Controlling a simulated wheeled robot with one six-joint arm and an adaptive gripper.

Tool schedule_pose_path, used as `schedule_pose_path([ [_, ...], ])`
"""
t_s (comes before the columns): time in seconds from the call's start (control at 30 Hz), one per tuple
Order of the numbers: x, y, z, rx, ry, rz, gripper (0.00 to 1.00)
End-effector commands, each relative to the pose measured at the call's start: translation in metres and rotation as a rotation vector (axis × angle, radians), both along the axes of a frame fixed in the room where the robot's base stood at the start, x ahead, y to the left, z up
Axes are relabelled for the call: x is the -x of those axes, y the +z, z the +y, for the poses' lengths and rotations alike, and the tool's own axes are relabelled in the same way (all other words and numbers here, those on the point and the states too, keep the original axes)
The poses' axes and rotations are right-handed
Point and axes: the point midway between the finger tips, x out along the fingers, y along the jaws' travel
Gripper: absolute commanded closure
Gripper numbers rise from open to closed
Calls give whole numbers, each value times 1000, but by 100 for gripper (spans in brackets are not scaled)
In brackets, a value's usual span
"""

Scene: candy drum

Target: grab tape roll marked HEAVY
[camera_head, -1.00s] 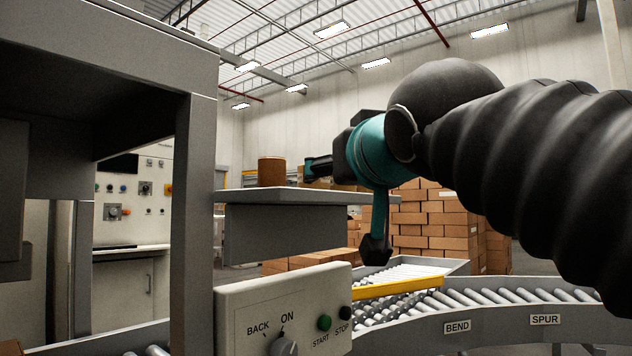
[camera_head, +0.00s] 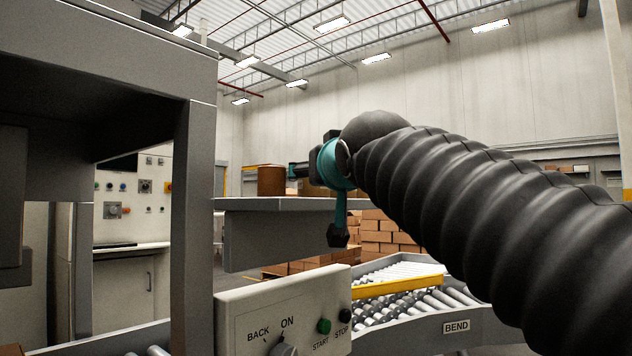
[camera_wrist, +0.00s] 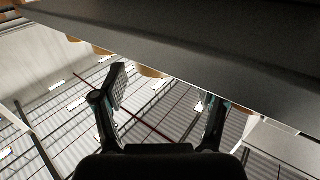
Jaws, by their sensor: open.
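A brown tape roll (camera_head: 271,180) stands on the grey shelf (camera_head: 240,204) in the head view. No HEAVY marking is readable on it. A second brown object (camera_head: 313,190) shows on the shelf to its right, partly covered by my arm, and I cannot tell what it is. My gripper (camera_head: 298,169) is just right of the tape roll, seen side-on and partly hidden by my wrist. In the wrist view my gripper (camera_wrist: 165,88) has its two fingers spread with nothing between them. Several tan edges (camera_wrist: 150,72) peek past a dark slab there.
The dark slab (camera_wrist: 200,60) crosses the wrist view close to the fingers. A control box (camera_head: 285,315) stands below the shelf, with a roller conveyor (camera_head: 410,300) and yellow bar (camera_head: 397,287) to its right. A grey frame post (camera_head: 193,230) rises at left.

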Motion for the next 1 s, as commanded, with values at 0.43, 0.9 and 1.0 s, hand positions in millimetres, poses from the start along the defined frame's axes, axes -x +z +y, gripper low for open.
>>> schedule_pose_path([
  [0.43,-29,2,6,-1,0,-1,28],
  [0.9,-29,2,6,-1,-1,-1,80],
  [1.0,-29,3,6,-1,-1,-2,80],
])
